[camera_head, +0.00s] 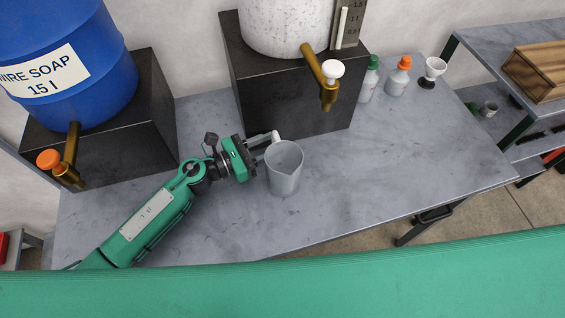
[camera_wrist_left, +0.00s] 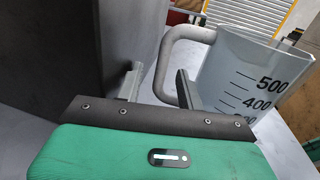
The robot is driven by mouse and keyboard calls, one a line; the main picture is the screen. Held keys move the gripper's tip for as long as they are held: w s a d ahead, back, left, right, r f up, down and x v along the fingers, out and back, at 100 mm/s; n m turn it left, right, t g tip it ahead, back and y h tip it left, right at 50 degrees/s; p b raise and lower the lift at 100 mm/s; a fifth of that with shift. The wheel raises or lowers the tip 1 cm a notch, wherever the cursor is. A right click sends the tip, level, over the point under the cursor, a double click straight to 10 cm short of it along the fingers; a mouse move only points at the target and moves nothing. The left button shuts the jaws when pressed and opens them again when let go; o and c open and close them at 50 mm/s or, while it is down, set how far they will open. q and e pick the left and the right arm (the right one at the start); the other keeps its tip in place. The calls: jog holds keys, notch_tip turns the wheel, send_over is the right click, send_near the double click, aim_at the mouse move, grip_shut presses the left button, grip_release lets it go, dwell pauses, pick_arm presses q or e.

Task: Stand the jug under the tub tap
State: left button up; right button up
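A clear grey jug (camera_head: 285,170) with a pale handle stands upright on the grey table, in front of the right-hand dark block. In the left wrist view the jug (camera_wrist_left: 245,75) shows printed volume marks, and its handle (camera_wrist_left: 161,62) faces my gripper. My left gripper (camera_head: 262,152) is at the jug's left side. Its two fingers are apart, with the handle between or just beyond them; contact is not visible. The white tub (camera_head: 285,25) sits on the block, and its brass tap (camera_head: 322,78) with a white knob hangs over the block's front edge. My right gripper is out of view.
A blue soap barrel (camera_head: 65,50) with an orange-knobbed tap (camera_head: 62,165) stands on another dark block (camera_head: 120,125) at left. Bottles (camera_head: 398,78) and a white cup-like piece (camera_head: 434,70) stand at back right. The table (camera_head: 400,160) right of the jug is clear.

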pick_arm(q)
jog(key=shift+d, duration=0.15)
grip_shut()
